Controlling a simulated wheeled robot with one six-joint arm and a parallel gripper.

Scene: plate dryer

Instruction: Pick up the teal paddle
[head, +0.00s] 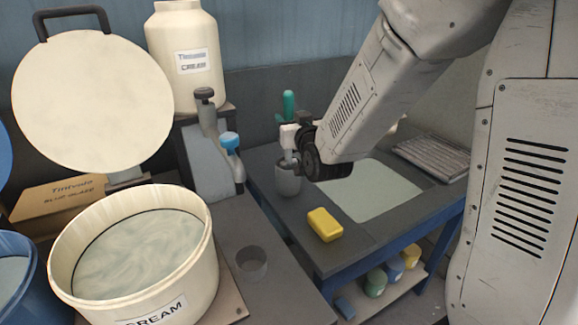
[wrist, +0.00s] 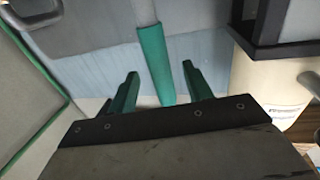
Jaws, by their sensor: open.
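The teal paddle's rounded handle (head: 289,103) stands upright beside my gripper in the head view, above a grey cup (head: 288,181). In the wrist view the teal handle (wrist: 155,62) and its paler grey shaft run down the picture. The handle's lower end appears between the two green fingers of my gripper (wrist: 160,70). The fingers are spread, with a gap visible on both sides of the handle. In the head view my gripper (head: 291,138) is partly hidden by its wrist, and its fingers are hard to make out. The paddle's lower end is hidden.
A yellow block (head: 324,225) lies on the dark blue-legged table (head: 365,237) near a pale inset panel (head: 372,190). A cream bucket (head: 200,262) of glaze stands at front left, with a cream jar (head: 187,88) behind. A blue-topped lever (head: 231,142) stands left of my gripper.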

